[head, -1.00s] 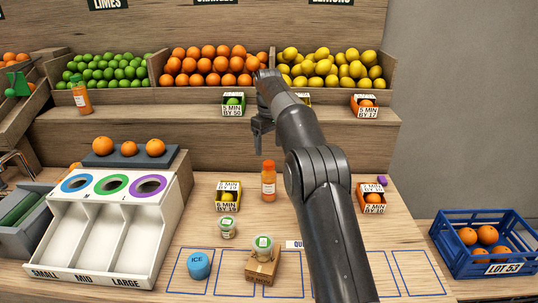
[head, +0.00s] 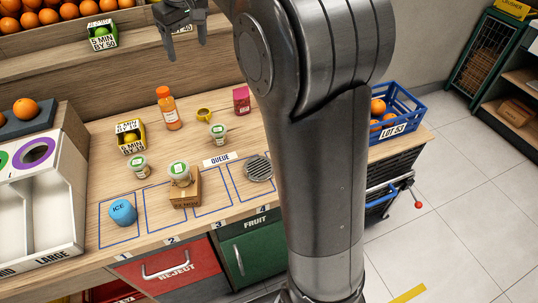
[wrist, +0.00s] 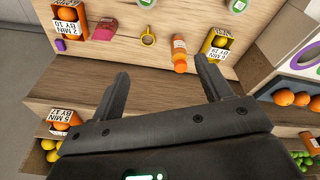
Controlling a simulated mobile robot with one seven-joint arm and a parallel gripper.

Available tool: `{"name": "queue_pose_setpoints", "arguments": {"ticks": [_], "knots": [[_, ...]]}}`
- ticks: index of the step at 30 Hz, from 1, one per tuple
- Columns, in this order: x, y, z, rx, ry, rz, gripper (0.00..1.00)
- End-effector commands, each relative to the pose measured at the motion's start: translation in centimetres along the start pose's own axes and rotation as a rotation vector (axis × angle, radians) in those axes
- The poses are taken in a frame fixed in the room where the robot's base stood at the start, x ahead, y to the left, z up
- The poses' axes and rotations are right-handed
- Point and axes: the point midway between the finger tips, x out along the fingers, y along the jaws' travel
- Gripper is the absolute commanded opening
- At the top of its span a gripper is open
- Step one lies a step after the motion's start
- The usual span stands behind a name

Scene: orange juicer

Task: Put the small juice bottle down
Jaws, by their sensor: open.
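An orange juice bottle (head: 168,112) with an orange cap and a pale label stands upright on the wooden counter in the head view. It also shows in the wrist view (wrist: 179,55). My gripper (head: 186,50) is open and empty at the upper left of the head view, above and apart from the bottle. In the wrist view its two fingers (wrist: 161,66) are spread wide with nothing between them, and the bottle lies beyond the fingertips.
A cardboard box (head: 184,194) bears a tub (head: 178,172).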

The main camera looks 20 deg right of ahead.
Motion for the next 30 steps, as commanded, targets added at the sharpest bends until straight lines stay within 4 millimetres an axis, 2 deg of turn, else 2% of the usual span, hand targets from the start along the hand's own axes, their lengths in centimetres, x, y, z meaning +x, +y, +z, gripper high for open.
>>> {"name": "queue_pose_setpoints", "arguments": {"ticks": [1, 6, 13, 17, 21, 24, 27, 30], "knots": [[-1.0, -0.2, 2.0, 0.025, 0.016, 0.007, 0.72], [-2.6, -1.0, 8.1, 0.11, 0.068, 0.028, 0.72], [-2.9, -2.7, 16.7, 0.222, 0.136, 0.053, 0.72], [-2.0, -3.9, 21.6, 0.287, 0.177, 0.067, 0.72], [-0.4, -5.4, 26.5, 0.352, 0.219, 0.08, 0.72], [1.0, -6.3, 29.4, 0.392, 0.244, 0.088, 0.72], [2.2, -7.0, 31.4, 0.422, 0.263, 0.093, 0.72], [3.0, -7.4, 32.6, 0.439, 0.274, 0.096, 0.72]]}}
